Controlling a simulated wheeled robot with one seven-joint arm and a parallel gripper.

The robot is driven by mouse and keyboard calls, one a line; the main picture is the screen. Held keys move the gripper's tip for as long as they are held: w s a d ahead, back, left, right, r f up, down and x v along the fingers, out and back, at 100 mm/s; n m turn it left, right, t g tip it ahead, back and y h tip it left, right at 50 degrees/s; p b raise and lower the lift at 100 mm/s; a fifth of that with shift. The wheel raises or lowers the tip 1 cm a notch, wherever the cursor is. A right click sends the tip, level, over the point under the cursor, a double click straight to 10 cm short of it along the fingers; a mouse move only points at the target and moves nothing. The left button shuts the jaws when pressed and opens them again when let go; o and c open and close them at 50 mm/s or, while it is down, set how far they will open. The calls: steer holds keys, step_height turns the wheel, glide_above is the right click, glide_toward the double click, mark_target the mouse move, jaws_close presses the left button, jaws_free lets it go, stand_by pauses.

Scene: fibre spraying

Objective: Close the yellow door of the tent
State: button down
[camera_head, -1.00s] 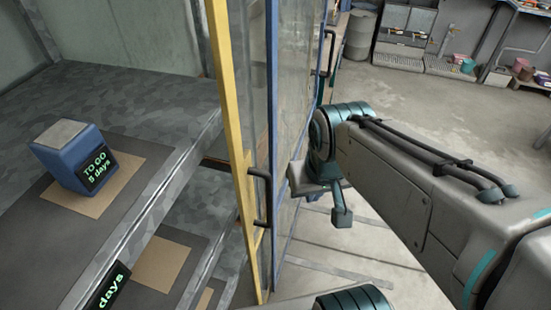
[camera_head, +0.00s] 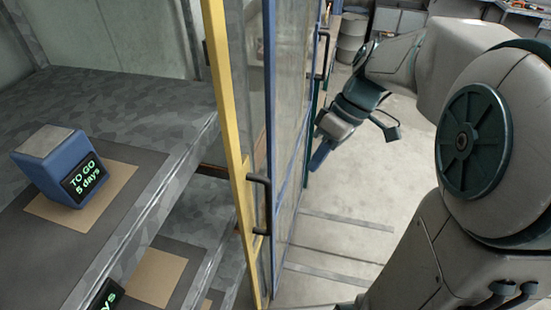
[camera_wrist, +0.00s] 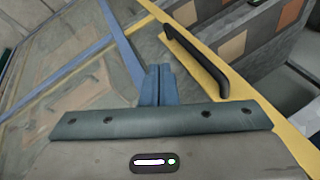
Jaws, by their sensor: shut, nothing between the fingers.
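The yellow door (camera_head: 226,130) of the tent shows nearly edge-on in the head view, with open shelf space to its left. Its dark bar handle (camera_head: 266,205) is on the lower part of the yellow frame. My gripper (camera_head: 319,156) is to the right of the door, beside the blue-framed panel, and apart from the handle. In the wrist view my gripper's blue fingers (camera_wrist: 157,72) are together and empty. The black handle (camera_wrist: 198,60) and the yellow frame (camera_wrist: 258,112) show just beyond and to the right of the fingertips.
A blue-framed clear panel (camera_head: 291,120) stands behind the yellow frame. A metal shelf (camera_head: 130,100) at left holds a blue box (camera_head: 62,165) with a "TO GO 5 days" display. Open floor (camera_head: 340,225) lies right of the panel. A grey barrel (camera_head: 352,35) stands farther back.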

steer(key=s+a+f+n+g+y+p, duration=0.1)
steer(key=s+a+f+n+p, duration=0.1)
steer(key=a+f, duration=0.5)
steer(key=shift+a+f+n+y, duration=0.4)
steer(key=shift+f+n, duration=0.05)
steer(key=shift+n, duration=0.15)
steer(key=shift+s, duration=0.15)
steer(key=shift+f, duration=0.1)
